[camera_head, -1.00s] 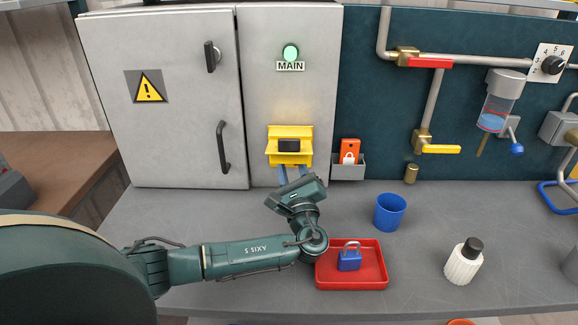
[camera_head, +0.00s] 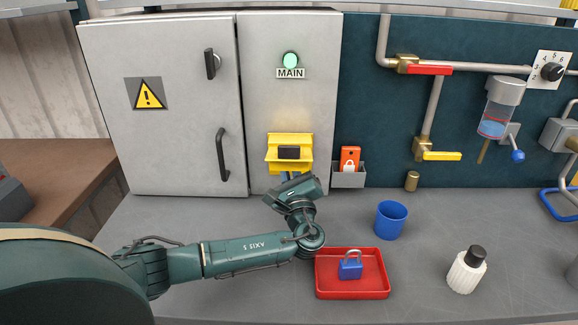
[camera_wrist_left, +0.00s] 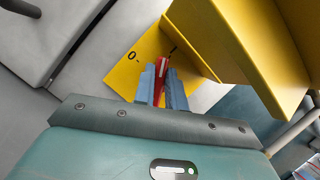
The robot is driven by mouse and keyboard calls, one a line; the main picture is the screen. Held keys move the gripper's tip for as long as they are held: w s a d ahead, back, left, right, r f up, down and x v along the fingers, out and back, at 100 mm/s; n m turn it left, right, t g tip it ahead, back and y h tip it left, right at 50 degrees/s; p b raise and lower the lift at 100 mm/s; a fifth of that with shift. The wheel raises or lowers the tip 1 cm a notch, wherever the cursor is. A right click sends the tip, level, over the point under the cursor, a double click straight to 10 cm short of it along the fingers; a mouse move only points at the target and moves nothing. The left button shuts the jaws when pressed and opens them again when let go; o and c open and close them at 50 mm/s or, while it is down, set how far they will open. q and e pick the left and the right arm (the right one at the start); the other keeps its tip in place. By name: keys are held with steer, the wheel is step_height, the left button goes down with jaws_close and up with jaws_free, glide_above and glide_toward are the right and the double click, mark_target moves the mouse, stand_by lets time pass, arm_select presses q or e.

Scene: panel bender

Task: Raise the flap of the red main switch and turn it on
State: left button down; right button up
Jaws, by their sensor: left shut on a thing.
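The yellow main switch housing (camera_head: 290,140) sits on the grey cabinet under the MAIN label. Its flap, with a black block (camera_head: 289,153) on it, stands out from the cabinet in the head view. In the left wrist view the yellow flap (camera_wrist_left: 245,50) stands clear of the yellow plate (camera_wrist_left: 130,68), which bears a "0" mark. My left gripper (camera_wrist_left: 161,75) is shut on the red switch handle (camera_wrist_left: 162,72), a finger on each side. In the head view my wrist largely hides this gripper and the red handle does not show. My right gripper is not in view.
An orange padlock card (camera_head: 350,158) stands in a grey holder right of the switch. On the bench are a red tray (camera_head: 330,293) with a blue padlock (camera_head: 350,267), a blue cup (camera_head: 391,220) and a white bottle (camera_head: 466,270).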

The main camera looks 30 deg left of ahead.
arm_select(q)
steer(key=m+t+h+p, duration=0.1)
steer(key=m, duration=0.1)
steer(key=m+t, duration=0.1)
steer(key=m, duration=0.2)
steer(key=shift+h+p, duration=0.4)
steer(key=c, duration=1.4)
jaws_free()
steer(key=shift+c, duration=0.2)
steer(key=shift+d, duration=0.1)
steer(key=s+d+f+b, duration=0.1)
steer(key=s+d+b, duration=0.1)
steer(key=s+d, duration=0.7)
steer(key=s, duration=0.2)
steer(key=shift+s, duration=0.35)
